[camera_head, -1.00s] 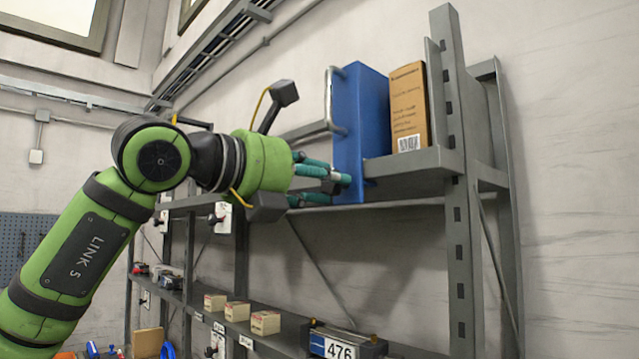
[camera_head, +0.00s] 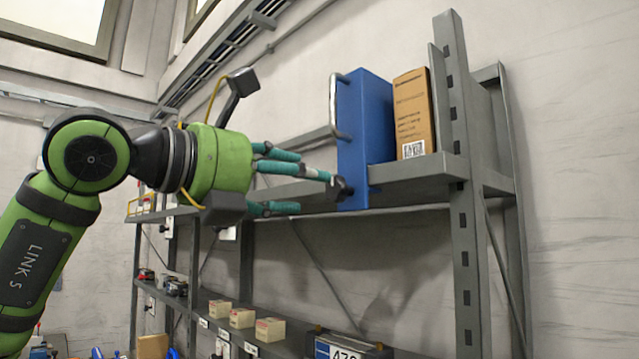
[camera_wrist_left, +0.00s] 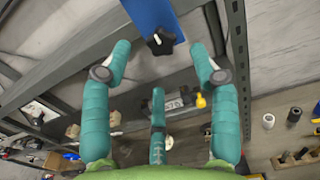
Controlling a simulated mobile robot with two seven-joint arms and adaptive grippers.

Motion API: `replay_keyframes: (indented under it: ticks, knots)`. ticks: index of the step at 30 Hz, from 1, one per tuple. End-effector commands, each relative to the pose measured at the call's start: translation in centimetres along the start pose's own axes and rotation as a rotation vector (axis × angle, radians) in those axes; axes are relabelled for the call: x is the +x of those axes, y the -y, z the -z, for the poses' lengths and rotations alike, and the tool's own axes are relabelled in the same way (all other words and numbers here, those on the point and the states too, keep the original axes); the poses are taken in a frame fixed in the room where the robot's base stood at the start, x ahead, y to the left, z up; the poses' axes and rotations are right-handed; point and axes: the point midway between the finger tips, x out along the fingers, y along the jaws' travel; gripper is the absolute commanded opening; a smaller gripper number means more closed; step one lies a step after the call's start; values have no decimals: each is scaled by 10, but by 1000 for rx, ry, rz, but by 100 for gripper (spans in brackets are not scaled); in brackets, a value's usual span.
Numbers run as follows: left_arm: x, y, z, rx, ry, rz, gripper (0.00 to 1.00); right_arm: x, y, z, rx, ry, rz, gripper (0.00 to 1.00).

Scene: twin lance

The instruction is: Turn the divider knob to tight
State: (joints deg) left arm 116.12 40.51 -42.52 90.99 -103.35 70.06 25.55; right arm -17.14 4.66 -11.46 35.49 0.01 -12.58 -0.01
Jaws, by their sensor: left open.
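The divider is a tall blue plate (camera_head: 362,135) with a grey wire handle, standing on the upper shelf. Its black lobed knob (camera_head: 343,188) sits low on the front edge. In the left wrist view the knob (camera_wrist_left: 161,43) has a white pointer mark slanting toward the upper left. I can make out no tight or loose marking. My left gripper (camera_head: 310,192) has teal fingers spread open and empty, just left of the knob. In the left wrist view the open fingers (camera_wrist_left: 160,66) stand either side below the knob, apart from it. My right gripper is not in view.
A brown carton (camera_head: 413,112) stands right of the divider on the shelf. The grey rack upright (camera_head: 463,230) is farther right. Below, a lower shelf holds small cream boxes (camera_head: 242,318) and a numbered bin (camera_head: 340,346).

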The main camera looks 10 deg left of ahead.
Motion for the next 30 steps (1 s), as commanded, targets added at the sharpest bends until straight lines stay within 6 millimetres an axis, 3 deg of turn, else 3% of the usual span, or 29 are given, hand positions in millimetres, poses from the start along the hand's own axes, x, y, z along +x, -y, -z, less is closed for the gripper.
replay_keyframes:
  ticks: [6, 12, 30]
  knots:
    - [-44, 0, -1, 2, 3, -2, 61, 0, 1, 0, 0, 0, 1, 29]
    - [-62, 1, -1, 1, 3, 0, 61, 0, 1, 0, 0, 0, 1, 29]
    - [-61, 2, 1, -1, 0, 8, 61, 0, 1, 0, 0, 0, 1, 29]
